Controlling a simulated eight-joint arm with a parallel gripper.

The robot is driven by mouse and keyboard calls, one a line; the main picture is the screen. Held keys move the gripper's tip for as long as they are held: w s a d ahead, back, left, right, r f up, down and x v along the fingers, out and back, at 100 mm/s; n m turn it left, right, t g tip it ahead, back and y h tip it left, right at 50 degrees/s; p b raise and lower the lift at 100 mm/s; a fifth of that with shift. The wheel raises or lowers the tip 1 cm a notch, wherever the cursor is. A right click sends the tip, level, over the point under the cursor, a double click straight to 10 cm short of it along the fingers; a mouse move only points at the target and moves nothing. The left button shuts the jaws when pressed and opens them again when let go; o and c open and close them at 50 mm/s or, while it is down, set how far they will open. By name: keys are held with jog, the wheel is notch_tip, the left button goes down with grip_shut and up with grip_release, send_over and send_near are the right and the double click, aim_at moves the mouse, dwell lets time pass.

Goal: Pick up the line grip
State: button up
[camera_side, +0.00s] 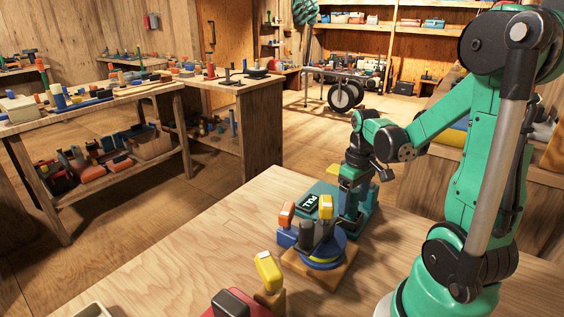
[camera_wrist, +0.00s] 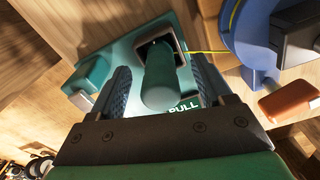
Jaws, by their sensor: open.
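The line grip (camera_wrist: 160,85) is a dark green, round-ended handle standing up from a teal base plate (camera_wrist: 110,57) in the wrist view. A dark square collar (camera_wrist: 176,44) surrounds its far end. A white-lettered PULL label (camera_wrist: 186,106) lies beside it, partly hidden. My gripper (camera_wrist: 160,68) is open, with one dark ribbed finger on each side of the grip and visible gaps between. In the side view, my gripper (camera_side: 354,222) is low over the teal base (camera_side: 322,190); the grip itself is hidden there.
A blue reel (camera_side: 322,252) on a wooden block stands close beside my gripper, with orange- and yellow-topped pieces around it. A thin yellow line (camera_wrist: 205,51) runs from the reel to the collar. Another yellow-topped piece (camera_side: 267,270) stands nearer the camera. The table's left part is clear.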

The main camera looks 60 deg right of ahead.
jog(key=shift+f, duration=0.8)
grip_shut()
jog(key=shift+r, duration=0.1)
